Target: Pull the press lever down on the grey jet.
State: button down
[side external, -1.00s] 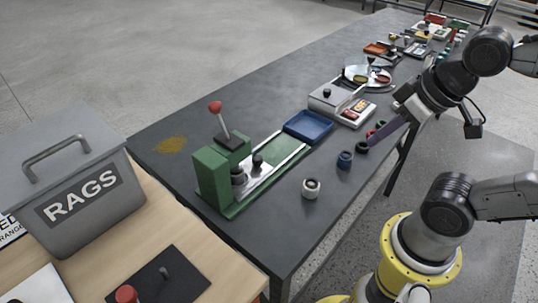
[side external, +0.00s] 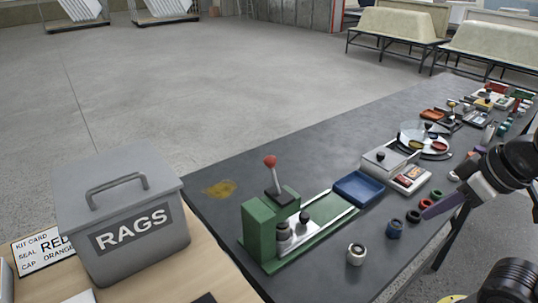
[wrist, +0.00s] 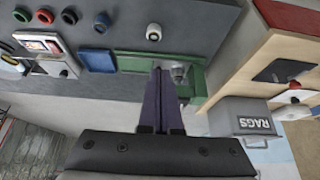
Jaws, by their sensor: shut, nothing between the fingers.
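The green press (side external: 259,231) stands on the dark bench. Its lever (side external: 271,178), with a red knob (side external: 270,161), stands up and leans slightly. A grey jet (side external: 284,236) sits in the press beside the green block; a dark-knobbed part is just right of it on the pale slide. My gripper (side external: 427,212) is shut and empty, its purple fingers well to the right of the press, near the loose rings. In the wrist view my gripper (wrist: 161,72) overlaps part of the green press (wrist: 196,80), and I cannot make out the lever there.
A white ring (side external: 356,254), a blue ring (side external: 394,229) and several others lie along the bench's near edge. A blue tray (side external: 359,188) adjoins the press's right end. A grey rags bin (side external: 123,225) stands left on a wooden table. The bench behind the press is mostly clear.

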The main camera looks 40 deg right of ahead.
jog(key=w+r, duration=0.3)
jog(key=r, duration=0.4)
jog(key=w+r, duration=0.3)
jog(key=r, duration=0.4)
jog(key=w+a+r+g, duration=0.1)
jog(key=w+a+r, duration=0.2)
jog(key=w+r, duration=0.7)
jog(key=w+a+f+n+g, duration=0.1)
jog(key=w+a+f, duration=0.1)
jog(key=w, duration=0.5)
jog(key=w+a+f+g, duration=0.1)
jog(key=w+f, duration=0.1)
jog(key=w, duration=0.5)
jog(key=w+a+f, duration=0.2)
jog(key=w+f, duration=0.3)
jog(key=f, duration=0.1)
jog(key=w+a+f+n+g, duration=0.1)
jog(key=w+a+f, duration=0.1)
jog(key=w+f, duration=0.3)
notch_tip(320, 180, down, 2)
jog(key=shift+a+f+g+y, duration=0.1)
jog(key=shift+a+g+y, duration=0.2)
jog(key=shift+a, duration=0.05)
